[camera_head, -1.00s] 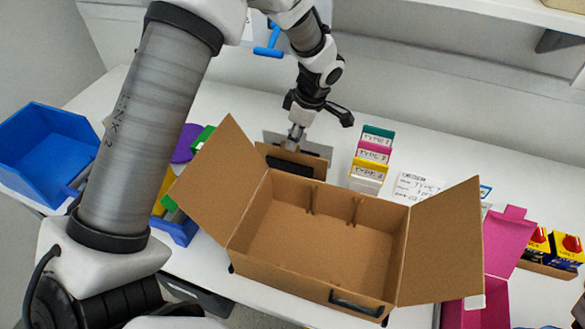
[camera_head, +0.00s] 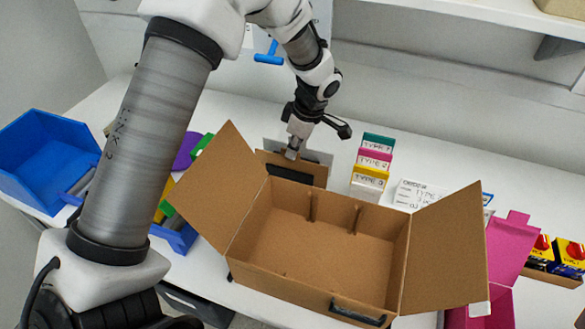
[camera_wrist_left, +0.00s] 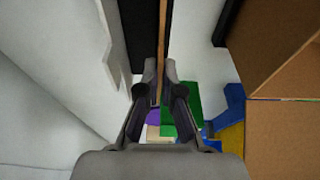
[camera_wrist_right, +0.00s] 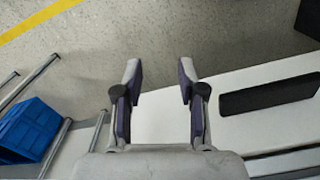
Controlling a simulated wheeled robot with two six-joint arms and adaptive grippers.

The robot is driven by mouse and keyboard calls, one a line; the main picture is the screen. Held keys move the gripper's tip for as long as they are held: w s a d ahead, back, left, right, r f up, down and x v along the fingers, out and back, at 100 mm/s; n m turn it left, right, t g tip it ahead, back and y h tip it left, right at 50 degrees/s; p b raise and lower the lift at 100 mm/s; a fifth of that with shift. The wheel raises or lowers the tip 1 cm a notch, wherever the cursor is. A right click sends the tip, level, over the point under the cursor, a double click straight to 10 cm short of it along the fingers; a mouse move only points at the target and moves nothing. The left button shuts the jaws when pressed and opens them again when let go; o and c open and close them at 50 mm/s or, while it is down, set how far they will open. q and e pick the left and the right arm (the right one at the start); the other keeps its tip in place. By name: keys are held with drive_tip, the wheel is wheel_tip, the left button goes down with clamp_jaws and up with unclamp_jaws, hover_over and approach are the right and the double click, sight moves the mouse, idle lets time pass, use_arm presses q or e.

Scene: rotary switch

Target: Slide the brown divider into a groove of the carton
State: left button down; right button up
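The brown divider (camera_head: 312,170) stands upright on the table behind the open carton (camera_head: 300,262). My left gripper (camera_head: 292,152) comes down on its top edge. In the left wrist view the divider (camera_wrist_left: 162,40) is a thin brown strip between the fingers (camera_wrist_left: 160,78), which are closed close on it. The carton has its side flaps spread. Narrow ribs forming grooves (camera_head: 311,206) show on its inner far wall, with another pair (camera_head: 356,214) to the right. My right gripper (camera_wrist_right: 160,82) is open and empty, away from the carton and out of the head view.
Coloured type boxes (camera_head: 370,172) stand just right of the divider. A blue bin (camera_head: 45,155) is at the left, and a magenta box (camera_head: 508,255) is right of the carton. The carton's left flap (camera_head: 220,185) rises near the divider.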

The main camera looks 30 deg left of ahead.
use_arm(q)
drive_tip(key=shift+r+p, duration=2.4)
drive_tip(key=shift+r, duration=1.35)
